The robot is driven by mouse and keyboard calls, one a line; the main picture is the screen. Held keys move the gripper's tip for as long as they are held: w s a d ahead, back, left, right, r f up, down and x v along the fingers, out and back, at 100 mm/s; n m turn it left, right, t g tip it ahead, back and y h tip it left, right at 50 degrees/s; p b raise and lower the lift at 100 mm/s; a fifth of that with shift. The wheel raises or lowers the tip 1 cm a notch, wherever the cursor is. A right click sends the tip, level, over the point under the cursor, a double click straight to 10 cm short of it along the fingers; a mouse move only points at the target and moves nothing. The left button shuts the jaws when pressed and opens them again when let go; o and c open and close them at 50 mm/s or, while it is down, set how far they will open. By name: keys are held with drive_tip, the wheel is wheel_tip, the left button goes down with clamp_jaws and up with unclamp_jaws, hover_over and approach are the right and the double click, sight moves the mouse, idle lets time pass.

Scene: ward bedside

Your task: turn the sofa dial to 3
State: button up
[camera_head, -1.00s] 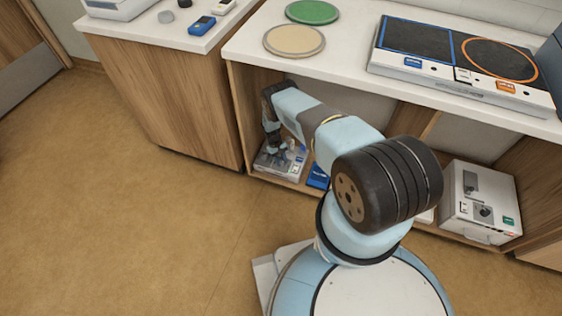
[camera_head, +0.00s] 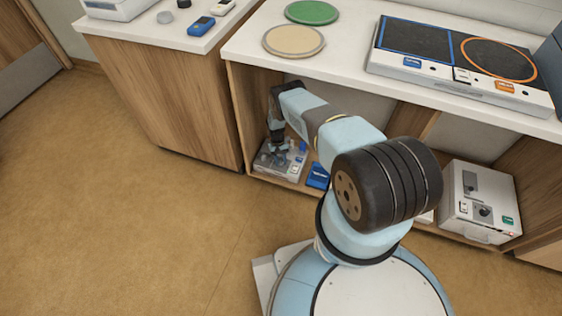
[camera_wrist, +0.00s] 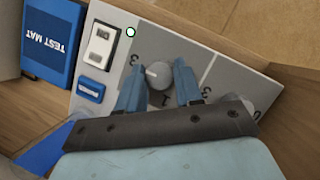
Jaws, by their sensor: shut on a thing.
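The control panel (camera_head: 265,166) lies on the low shelf under the counter. In the wrist view its grey face (camera_wrist: 143,45) has printed numerals and a grey dial (camera_wrist: 183,76) with a white pointer mark. My gripper (camera_wrist: 160,88) is shut on this dial, with one blue finger at its left and one at its right. The pointer mark faces left in the wrist view; a 3 is printed above it and a 1 below. Part of a second dial field, with a 3 and a 0, shows at the right, mostly covered by my gripper. No sofa label is readable.
A blue test mat box (camera_wrist: 52,40) lies beside the panel. A white switch (camera_wrist: 101,42) and a blue tag (camera_wrist: 91,88) are on the panel. A white box (camera_head: 480,200) stands on the shelf at the right. The counter (camera_head: 345,60) overhangs the shelf; shelf walls are close.

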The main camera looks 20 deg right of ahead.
drive_tip(key=shift+s+d+f, duration=0.1)
drive_tip(key=shift+s+f, duration=0.05)
drive_tip(key=shift+s, duration=0.2)
drive_tip(key=o, duration=1)
drive_tip(key=shift+w, duration=0.25)
